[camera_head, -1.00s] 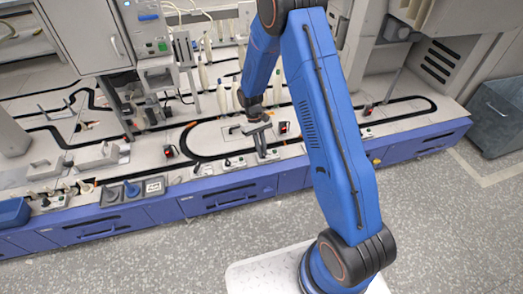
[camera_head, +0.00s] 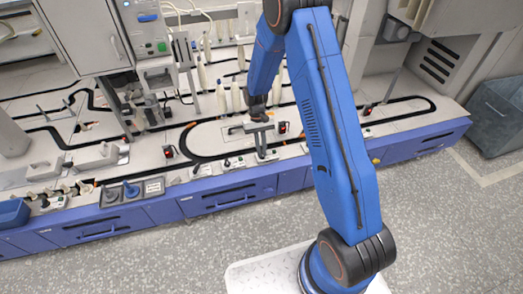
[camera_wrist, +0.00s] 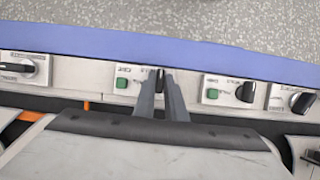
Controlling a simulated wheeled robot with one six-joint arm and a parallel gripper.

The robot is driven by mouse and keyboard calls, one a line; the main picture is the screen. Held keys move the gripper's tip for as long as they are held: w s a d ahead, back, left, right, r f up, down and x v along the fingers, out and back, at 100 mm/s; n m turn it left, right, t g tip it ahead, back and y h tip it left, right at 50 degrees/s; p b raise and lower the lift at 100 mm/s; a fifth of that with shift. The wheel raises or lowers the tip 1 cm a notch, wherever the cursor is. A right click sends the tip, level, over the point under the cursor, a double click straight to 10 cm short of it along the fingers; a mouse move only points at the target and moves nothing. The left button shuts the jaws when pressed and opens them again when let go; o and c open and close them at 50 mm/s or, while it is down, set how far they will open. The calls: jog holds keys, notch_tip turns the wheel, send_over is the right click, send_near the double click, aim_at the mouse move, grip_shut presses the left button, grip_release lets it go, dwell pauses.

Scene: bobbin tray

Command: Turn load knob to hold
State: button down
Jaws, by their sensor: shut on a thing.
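My gripper (camera_wrist: 163,82) points down at a dark knob (camera_wrist: 154,75) on a small light panel (camera_wrist: 134,71) with a green button, in the middle of the wrist view. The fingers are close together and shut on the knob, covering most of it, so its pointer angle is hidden. The panel's lettering is too small and upside down to read. In the camera_head view my gripper (camera_head: 261,153) reaches the front control strip of the bench, and the knob is hidden there.
A similar panel with a black knob (camera_wrist: 245,92) and a green button (camera_wrist: 212,94) is just right of my fingers. Further knobs sit at the far right (camera_wrist: 302,103) and left (camera_wrist: 27,67). A blue front edge (camera_wrist: 180,50) borders the strip. Several pale bobbins (camera_head: 221,96) stand behind.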

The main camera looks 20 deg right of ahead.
jog(key=c, duration=1.8)
grip_release()
jog(key=v, duration=1.7)
jog(key=shift+r, duration=0.3)
